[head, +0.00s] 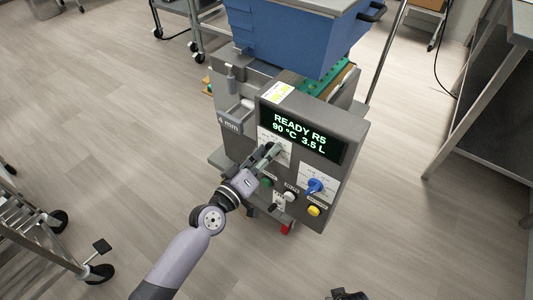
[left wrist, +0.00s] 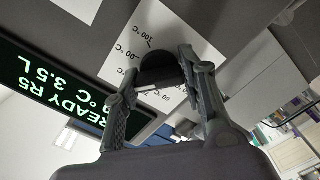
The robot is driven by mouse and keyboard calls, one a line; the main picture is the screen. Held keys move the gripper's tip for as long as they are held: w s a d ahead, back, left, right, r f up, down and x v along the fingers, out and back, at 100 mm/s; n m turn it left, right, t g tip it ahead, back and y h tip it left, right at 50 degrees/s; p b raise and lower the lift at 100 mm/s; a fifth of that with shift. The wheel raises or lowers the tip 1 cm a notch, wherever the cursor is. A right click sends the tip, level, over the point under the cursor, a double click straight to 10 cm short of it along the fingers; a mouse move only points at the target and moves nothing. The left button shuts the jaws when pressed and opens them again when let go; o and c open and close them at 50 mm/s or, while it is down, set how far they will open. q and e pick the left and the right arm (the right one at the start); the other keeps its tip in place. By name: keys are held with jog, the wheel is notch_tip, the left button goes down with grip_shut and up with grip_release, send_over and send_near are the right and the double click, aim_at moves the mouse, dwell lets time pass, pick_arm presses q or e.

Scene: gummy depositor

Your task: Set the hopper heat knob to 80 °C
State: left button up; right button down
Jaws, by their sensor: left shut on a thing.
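The heat knob (left wrist: 158,68) is dark and round, on a white dial plate with temperature marks (left wrist: 196,42) in the left wrist view. Marks for 100 °C and 60 °C can be read; others are partly covered. My left gripper (head: 272,152) is at the upper dial plate on the front panel in the head view. In the left wrist view its fingers (left wrist: 160,82) are shut on the knob, one on each side. The knob's pointer cannot be made out. The display (head: 301,131) reads READY R5, 90 °C, 3.5 L. A dark shape at the bottom edge seems to be my right gripper (head: 348,295), mostly cut off.
On the same panel are a blue knob (head: 315,186), a yellow button (head: 313,211), a white button (head: 290,196) and a green button (head: 267,183). A blue hopper (head: 290,38) stands above. A metal table (head: 490,90) is at right, a wheeled rack (head: 35,225) at left.

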dwell(0.3)
pick_arm(q)
jog(key=o, duration=1.2)
jog(key=shift+c, duration=0.2)
jog(key=v, duration=1.2)
